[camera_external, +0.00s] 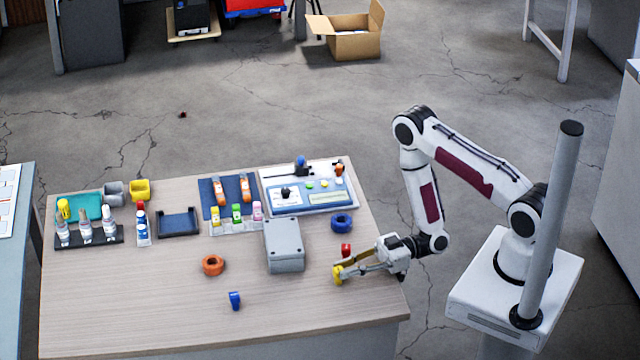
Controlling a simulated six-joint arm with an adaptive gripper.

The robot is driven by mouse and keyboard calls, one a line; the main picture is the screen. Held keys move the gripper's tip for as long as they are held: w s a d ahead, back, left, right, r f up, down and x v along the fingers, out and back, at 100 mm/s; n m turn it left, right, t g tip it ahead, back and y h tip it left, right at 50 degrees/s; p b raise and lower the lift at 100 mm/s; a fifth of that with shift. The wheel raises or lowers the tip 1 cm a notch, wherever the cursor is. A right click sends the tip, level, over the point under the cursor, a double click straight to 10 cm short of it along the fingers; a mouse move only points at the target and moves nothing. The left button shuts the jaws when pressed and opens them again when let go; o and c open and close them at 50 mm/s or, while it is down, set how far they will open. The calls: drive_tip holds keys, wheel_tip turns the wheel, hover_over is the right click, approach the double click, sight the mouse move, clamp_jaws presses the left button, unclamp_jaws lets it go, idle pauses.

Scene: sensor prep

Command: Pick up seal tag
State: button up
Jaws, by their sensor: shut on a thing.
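My gripper (343,272) is low over the right front part of the table, reaching in from the right. Its fingers are shut on a small yellow piece (337,275), which may be the seal tag; the fingers partly hide it. I cannot tell whether the piece touches the table. A small red piece (346,250) is just behind the fingers, and a small blue piece (235,300) is near the front edge; either could also be a tag.
A grey box (284,246) stands left of my gripper. A blue ring (341,223) lies behind it and an orange ring (213,265) farther left. Bottles, trays and a panel (312,208) fill the table's back. The front of the wooden table (140,310) is mostly clear.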

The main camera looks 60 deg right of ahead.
drive_tip(key=shift+r, duration=0.15)
drive_tip(key=shift+r, duration=0.15)
drive_tip(key=v, duration=3.2)
drive_tip(key=shift+w, duration=0.2)
idle(0.5)
drive_tip(key=shift+m+t+h, duration=0.5)
drive_tip(key=shift+m+t, duration=0.1)
drive_tip(key=shift+t, duration=0.2)
drive_tip(key=w+a+r, duration=0.1)
drive_tip(key=w+a, duration=0.1)
drive_tip(key=w, duration=0.5)
drive_tip(key=w+a+r, duration=0.1)
drive_tip(key=w+a, duration=0.1)
drive_tip(key=w, duration=0.6)
drive_tip(key=w+a+r, duration=0.1)
drive_tip(key=w+a, duration=0.2)
drive_tip(key=w, duration=0.5)
drive_tip(key=shift+w+r, duration=0.15)
drive_tip(key=shift+r, duration=0.25)
drive_tip(key=w+a+r, duration=0.6)
drive_tip(key=w+a, duration=0.1)
drive_tip(key=a, duration=0.2)
drive_tip(key=w+a+r+m+t+h, duration=0.1)
drive_tip(key=w+a+r, duration=0.5)
drive_tip(key=a, duration=0.4)
drive_tip(key=shift+w+a+r, duration=0.25)
drive_tip(key=shift+w+r, duration=0.1)
drive_tip(key=shift+w, duration=0.05)
